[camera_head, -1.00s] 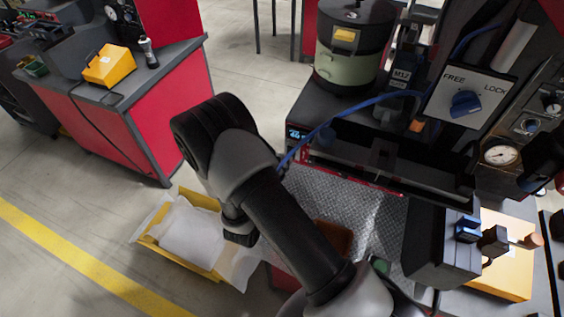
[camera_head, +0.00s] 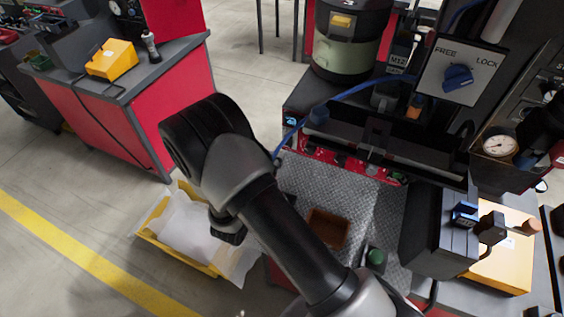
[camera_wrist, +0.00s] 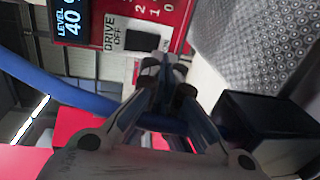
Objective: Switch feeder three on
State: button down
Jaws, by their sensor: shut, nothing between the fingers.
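In the wrist view a red control panel (camera_wrist: 180,18) carries a blue-lit display (camera_wrist: 69,24) reading LEVEL 40. Beside the display is a black switch (camera_wrist: 143,41), marked DRIVE, with OFF on its left and ON on its right; its rocker position is unclear. My gripper (camera_wrist: 165,72) is shut and empty, its fingertips just below the switch in the picture and overlapping its lower edge. I cannot tell whether they touch it. The head view shows the red panel front (camera_head: 322,157) low on the machine; my gripper is hidden there. No feeder number is readable.
A blue cable (camera_wrist: 50,85) crosses behind my fingers. In the head view a green-and-black drum (camera_head: 342,55) stands behind the panel, with a FREE/LOCK knob (camera_head: 458,78) to its right. A metal plate (camera_head: 300,183) lies in front; a yellow tray (camera_head: 158,232) is at lower left.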

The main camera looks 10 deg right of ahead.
jog(key=s+a, duration=0.2)
jog(key=s+a+f+p, duration=0.1)
jog(key=s+a, duration=0.1)
jog(key=s, duration=0.1)
jog(key=v, duration=0.3)
jog(key=shift+s+f, duration=0.3)
jog(key=shift+s, duration=0.05)
